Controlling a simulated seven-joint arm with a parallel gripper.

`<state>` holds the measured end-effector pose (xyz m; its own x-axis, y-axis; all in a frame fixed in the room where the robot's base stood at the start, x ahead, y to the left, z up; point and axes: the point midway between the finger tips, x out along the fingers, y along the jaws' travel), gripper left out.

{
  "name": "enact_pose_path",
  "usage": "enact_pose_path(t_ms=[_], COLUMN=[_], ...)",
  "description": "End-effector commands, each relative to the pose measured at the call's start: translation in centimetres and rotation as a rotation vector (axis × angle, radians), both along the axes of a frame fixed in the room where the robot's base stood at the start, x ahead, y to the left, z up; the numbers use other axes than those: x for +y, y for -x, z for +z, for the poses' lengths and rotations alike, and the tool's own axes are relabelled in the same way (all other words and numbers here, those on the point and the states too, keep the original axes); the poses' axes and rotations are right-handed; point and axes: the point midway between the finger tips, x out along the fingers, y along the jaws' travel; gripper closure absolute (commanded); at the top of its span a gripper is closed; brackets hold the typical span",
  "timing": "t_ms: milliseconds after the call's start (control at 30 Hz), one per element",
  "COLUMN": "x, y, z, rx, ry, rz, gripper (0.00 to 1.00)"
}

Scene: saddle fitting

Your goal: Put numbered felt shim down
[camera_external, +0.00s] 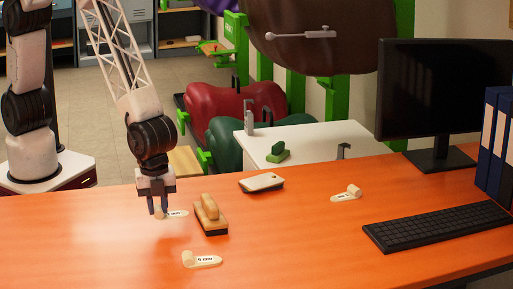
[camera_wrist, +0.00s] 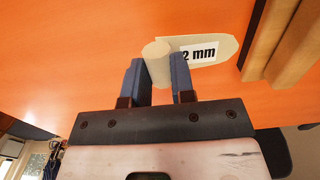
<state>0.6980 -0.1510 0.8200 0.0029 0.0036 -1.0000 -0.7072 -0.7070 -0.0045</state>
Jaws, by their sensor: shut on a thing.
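A cream felt shim (camera_external: 178,213) with a white label is at my gripper (camera_external: 160,209), low over the orange table. In the wrist view the shim (camera_wrist: 215,52) shows a label reading "2 mm", its left edge close to the peg. My gripper (camera_wrist: 156,76) is shut on the shim's rounded peg, with one blue-grey finger on each side. I cannot tell whether the shim touches the table. A second labelled shim (camera_external: 203,260) lies nearer the front edge. A third shim (camera_external: 347,194) lies to the right, near the keyboard.
A wooden-handled brush (camera_external: 210,216) stands just right of my gripper; its wood (camera_wrist: 283,45) shows in the wrist view. A white-topped block (camera_external: 262,182) lies farther back. A keyboard (camera_external: 437,227), monitor (camera_external: 440,95) and binders (camera_external: 497,145) fill the right. The table's left front (camera_external: 80,245) is clear.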

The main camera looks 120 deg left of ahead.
Motion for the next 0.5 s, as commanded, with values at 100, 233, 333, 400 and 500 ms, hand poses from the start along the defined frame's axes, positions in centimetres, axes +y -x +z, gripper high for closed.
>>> enact_pose_path(t_ms=[100, 233, 333, 400, 500], x=[0.0, 0.0, 0.0, 0.0, 0.0], y=[0.0, 0.1, 0.0, 0.0, 0.0], z=[-0.3, -1.4, -2.5, -3.0, -3.5], rx=[0.001, 0.002, 0.002, 0.002, 0.001], ry=[-0.001, -0.001, -0.001, -0.001, -0.001], rz=[0.0, 0.0, 0.0, 0.0, 0.0], gripper=[0.98, 0.98, 0.98, 0.98, 0.98])
